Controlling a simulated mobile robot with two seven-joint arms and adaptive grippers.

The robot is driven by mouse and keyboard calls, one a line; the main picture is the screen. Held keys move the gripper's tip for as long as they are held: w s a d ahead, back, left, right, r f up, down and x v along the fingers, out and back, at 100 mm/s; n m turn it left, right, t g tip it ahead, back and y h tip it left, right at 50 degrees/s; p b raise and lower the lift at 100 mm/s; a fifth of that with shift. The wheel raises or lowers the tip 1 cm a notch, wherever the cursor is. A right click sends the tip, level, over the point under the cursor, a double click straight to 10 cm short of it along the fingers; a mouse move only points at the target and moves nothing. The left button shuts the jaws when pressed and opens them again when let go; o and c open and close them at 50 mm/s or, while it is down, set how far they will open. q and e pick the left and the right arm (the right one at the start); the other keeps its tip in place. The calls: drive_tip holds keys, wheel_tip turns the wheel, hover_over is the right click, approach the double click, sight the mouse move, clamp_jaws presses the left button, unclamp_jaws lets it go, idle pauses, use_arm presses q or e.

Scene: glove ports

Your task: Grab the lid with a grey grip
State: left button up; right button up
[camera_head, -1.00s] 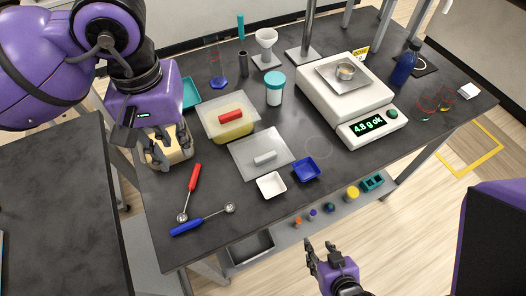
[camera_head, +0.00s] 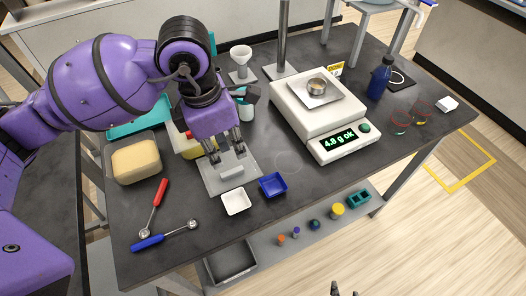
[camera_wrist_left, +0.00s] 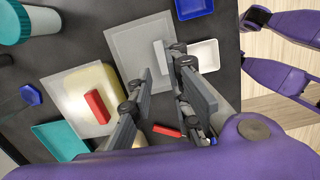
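The clear flat lid (camera_head: 216,184) lies on the dark table, with a small grey grip (camera_head: 231,173) on top. The lid (camera_wrist_left: 136,40) and its grip (camera_wrist_left: 159,57) also show in the left wrist view. My left gripper (camera_head: 228,155) is open and empty, pointing down just above and behind the grip. In the left wrist view my left gripper (camera_wrist_left: 164,66) has its fingers apart, with the grip near the gap between the tips; I see no contact. My right gripper (camera_head: 344,290) is cut off at the bottom edge, away from the lid.
An uncovered tub (camera_head: 134,162) with pale yellow contents stands at left. A second lid with a red grip (camera_wrist_left: 97,107) covers a yellow-filled tub. White (camera_head: 235,202) and blue (camera_head: 272,186) trays sit close in front of the grey-gripped lid. A scale (camera_head: 309,113) stands to the right.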

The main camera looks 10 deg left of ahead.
sight(232, 172)
use_arm(q)
drive_tip(key=shift+a+f+n, duration=0.15)
drive_tip(key=shift+f+n, duration=0.05)
drive_tip(key=shift+n, duration=0.1)
drive_tip(key=shift+s+f, duration=0.1)
drive_tip(key=shift+f, duration=0.25)
drive_tip(key=f, duration=0.6)
drive_tip(key=shift+d+f, duration=0.3)
drive_tip(key=shift+f, duration=0.1)
clamp_jaws()
